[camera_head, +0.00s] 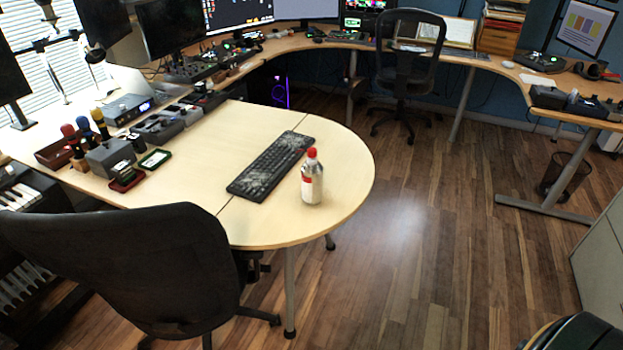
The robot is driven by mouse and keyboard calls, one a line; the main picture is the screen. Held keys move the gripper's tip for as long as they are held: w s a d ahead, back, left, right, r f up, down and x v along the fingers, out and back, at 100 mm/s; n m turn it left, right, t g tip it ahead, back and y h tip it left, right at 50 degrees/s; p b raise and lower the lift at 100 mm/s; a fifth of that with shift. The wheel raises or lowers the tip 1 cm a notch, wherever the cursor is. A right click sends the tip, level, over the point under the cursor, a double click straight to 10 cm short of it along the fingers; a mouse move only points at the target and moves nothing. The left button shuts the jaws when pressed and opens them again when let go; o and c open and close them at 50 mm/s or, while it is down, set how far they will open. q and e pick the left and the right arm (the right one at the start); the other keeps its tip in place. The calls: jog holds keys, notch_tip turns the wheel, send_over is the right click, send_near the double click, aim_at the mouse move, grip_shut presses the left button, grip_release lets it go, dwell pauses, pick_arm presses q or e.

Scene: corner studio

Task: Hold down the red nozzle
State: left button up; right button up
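A small bottle (312,186) with a whitish, see-through body and a red label stands upright near the rounded end of the light wooden desk (205,150). Its red nozzle (312,153) sits on top and points up. At this size I cannot tell the nozzle's exact shape or whether it is pressed. Neither of my grippers is in the head camera view, and nothing touches the bottle.
A black keyboard (271,166) lies just left of the bottle. A black office chair (140,265) stands at the desk's near side, and another chair (406,60) stands at the back. The wooden floor (440,220) right of the desk is clear.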

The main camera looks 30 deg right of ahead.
grip_shut()
dwell(1.1)
